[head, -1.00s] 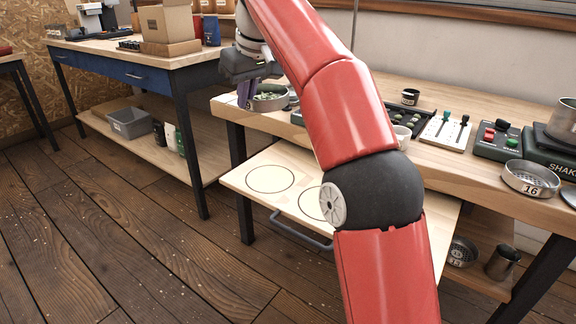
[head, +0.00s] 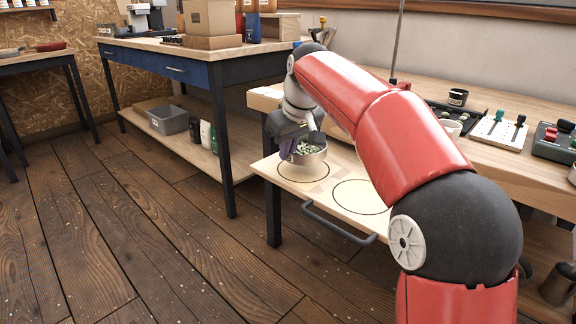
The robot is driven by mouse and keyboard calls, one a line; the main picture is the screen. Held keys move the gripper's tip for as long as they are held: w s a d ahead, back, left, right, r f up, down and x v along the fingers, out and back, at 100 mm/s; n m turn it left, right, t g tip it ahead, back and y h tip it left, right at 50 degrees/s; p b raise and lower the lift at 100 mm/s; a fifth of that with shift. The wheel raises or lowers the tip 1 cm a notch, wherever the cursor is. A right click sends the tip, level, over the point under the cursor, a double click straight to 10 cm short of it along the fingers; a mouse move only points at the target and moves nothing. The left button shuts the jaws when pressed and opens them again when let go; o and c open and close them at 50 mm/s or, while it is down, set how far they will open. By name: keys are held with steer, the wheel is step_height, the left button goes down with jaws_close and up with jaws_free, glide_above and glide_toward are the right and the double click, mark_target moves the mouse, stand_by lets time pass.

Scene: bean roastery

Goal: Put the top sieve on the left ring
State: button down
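The sieve (head: 318,158), a round metal pan with green beans in it, is over the left ring (head: 290,179) on the pale pull-out board. It covers much of that ring; the ring's front edge shows. I cannot tell whether the sieve touches the board. My gripper (head: 300,154) is at the sieve's left side, with a purple finger over its rim, and appears shut on it. My wrist hides part of the rim. The right ring (head: 361,207) is empty and partly behind my red arm.
The pull-out board (head: 325,190) has a dark handle (head: 338,222) at its front. A blue-drawer table (head: 185,68) stands at the left, with open floor in front.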

mark_target(288, 160)
step_height(288, 160, down, 3)
steer(key=shift+f+b, duration=0.15)
steer(key=shift+b, duration=0.3)
steer(key=c, duration=1.6)
jaws_free()
steer(key=p+v, duration=0.3)
steer(key=v, duration=0.9)
